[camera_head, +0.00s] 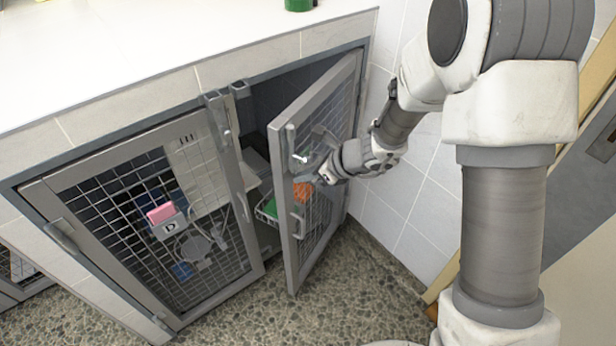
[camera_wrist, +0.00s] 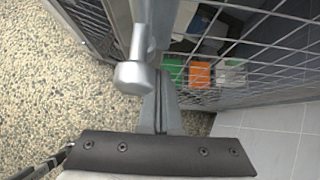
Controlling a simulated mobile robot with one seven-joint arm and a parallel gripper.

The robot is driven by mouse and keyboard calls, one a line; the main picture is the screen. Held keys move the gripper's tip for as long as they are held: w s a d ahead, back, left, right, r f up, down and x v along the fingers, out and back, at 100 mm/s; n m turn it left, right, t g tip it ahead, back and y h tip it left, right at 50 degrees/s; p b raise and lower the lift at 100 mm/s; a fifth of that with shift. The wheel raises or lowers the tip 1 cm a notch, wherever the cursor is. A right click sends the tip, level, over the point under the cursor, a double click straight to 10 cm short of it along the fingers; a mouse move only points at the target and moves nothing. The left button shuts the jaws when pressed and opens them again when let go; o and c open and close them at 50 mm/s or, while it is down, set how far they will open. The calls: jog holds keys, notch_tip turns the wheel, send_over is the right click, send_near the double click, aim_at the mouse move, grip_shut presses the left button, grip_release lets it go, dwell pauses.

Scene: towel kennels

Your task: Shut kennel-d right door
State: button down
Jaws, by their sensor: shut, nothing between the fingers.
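The kennel-d right door (camera_head: 349,85) is a grey-framed mesh door standing ajar, swung outward from its hinged right side. Its latch (camera_head: 299,158) and a lower handle (camera_head: 298,222) are on the free edge. My gripper (camera_head: 316,174) is shut and empty at the outer face of this door, just right of the latch. In the wrist view, my closed fingers (camera_wrist: 161,105) point at the door frame beside a round metal latch knob (camera_wrist: 132,76). Whether they touch the door is unclear.
A tiled wall (camera_head: 408,210) stands close on the right. The white counter (camera_head: 150,45) covers the kennel, with a green object (camera_head: 299,4) at its back edge. Speckled floor (camera_head: 340,305) is clear below the door. Green and orange items show through the mesh.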

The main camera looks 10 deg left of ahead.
jog(key=w+a+m+t, duration=0.1)
jog(key=w+a, duration=0.2)
jog(key=a, duration=0.3)
jog(key=w+a+m+t+h+b, duration=0.1)
jog(key=w+a+m, duration=0.1)
jog(key=w+a, duration=0.2)
jog(key=shift+a+r, duration=0.25)
jog(key=shift+a, duration=1.5)
jog(key=shift+s, duration=0.2)
